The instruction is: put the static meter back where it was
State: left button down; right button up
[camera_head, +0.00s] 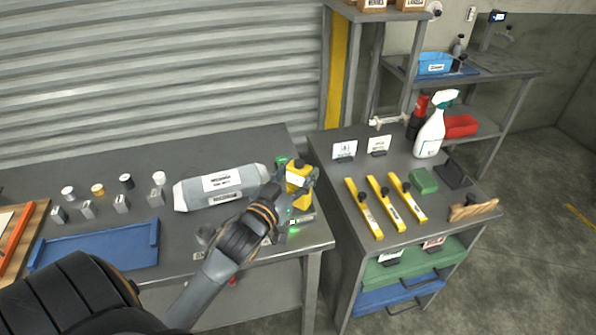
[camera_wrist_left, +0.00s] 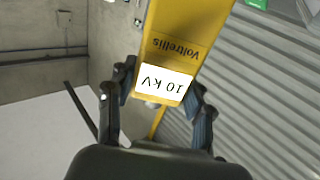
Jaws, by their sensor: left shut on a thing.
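The static meter is a yellow device (camera_head: 297,172) at the right end of the left grey table. In the left wrist view the yellow meter (camera_wrist_left: 172,42) fills the top middle and shows "Voltrellis" and a white "10 kV" label, upside down. My left gripper (camera_head: 290,193) is shut on it; its two fingers (camera_wrist_left: 160,98) sit on either side of the meter in the wrist view. Whether the meter touches the table below cannot be told. Small green marks (camera_head: 294,230) show beside the gripper on the table. My right gripper is not in view.
A grey labelled roll (camera_head: 220,186) lies left of the gripper. Several small bottles and weights, and a blue tray (camera_head: 95,247), stand farther left. The right bench (camera_head: 330,150) holds yellow levels (camera_head: 383,202), a spray bottle (camera_head: 431,134) and a green block (camera_head: 423,181).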

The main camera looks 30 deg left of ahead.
pick_arm(q)
jog(key=shift+f, duration=0.2)
jog(key=shift+f+b, duration=0.3)
jog(key=shift+f, duration=0.1)
jog(key=c, duration=0.6)
grip_release()
jog(key=shift+o, duration=0.2)
jog(key=shift+r, duration=0.15)
